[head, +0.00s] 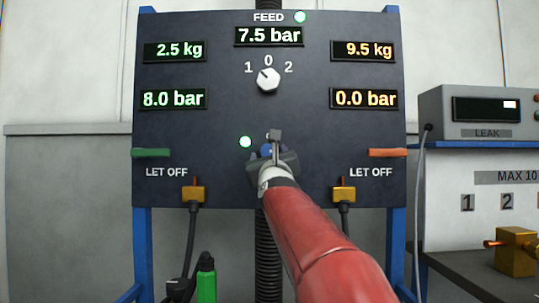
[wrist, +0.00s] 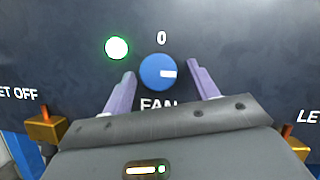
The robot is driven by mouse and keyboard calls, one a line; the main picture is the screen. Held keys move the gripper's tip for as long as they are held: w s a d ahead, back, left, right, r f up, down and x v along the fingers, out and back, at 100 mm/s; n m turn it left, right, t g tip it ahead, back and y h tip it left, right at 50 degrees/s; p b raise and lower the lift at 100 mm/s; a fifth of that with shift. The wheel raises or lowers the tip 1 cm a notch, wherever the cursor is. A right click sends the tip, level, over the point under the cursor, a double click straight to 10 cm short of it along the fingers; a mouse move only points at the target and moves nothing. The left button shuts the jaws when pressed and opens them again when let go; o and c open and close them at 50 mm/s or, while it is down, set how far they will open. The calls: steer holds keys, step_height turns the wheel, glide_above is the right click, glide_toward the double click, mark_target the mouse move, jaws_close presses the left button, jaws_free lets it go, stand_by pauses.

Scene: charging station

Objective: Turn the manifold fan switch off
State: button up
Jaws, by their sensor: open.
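The fan switch is a round blue knob (wrist: 158,72) on the dark panel, with "FAN" below it and "0" above it in the wrist view. In the head view my gripper (head: 272,147) hides most of the knob.
Above is the white feed knob (head: 267,80) with marks 1, 0, 2. A green lever (head: 151,153) and an orange lever (head: 388,153) stick out at the panel's sides. Brass fittings with hoses (head: 193,193) sit below. A leak meter (head: 480,115) stands at right.

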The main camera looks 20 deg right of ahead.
steer(key=c, duration=1)
steer(key=n+b, duration=0.1)
steer(key=n+y+b, duration=0.1)
steer(key=b, duration=0.1)
steer(key=shift+s+d+f, duration=0.1)
steer(key=shift+d+f, duration=0.05)
steer(key=shift+d, duration=0.05)
steer(key=shift+a+n+y+b, duration=0.15)
steer(key=shift+n+y+b, duration=0.35)
steer(key=shift+n+b, duration=0.45)
steer(key=shift+s+d+r+n+g+y+p, duration=0.1)
steer(key=shift+r+n+g+y+p, duration=0.2)
steer(key=shift+n+g+y+p, duration=1.65)
steer(key=shift+w+d+r+n+t+h+p, duration=0.1)
steer(key=shift+r+n+t+h+p, duration=0.4)
steer(key=shift+n, duration=3.1)
steer(key=shift+s+d+r+n+g+y+p, duration=0.1)
steer(key=shift+n+g+y+p, duration=0.65)
steer(key=shift+n+p, duration=1.45)
steer(key=shift+f+n+b, duration=0.1)
steer(key=shift+n+b, duration=0.4)
steer(key=shift+n, duration=0.3)
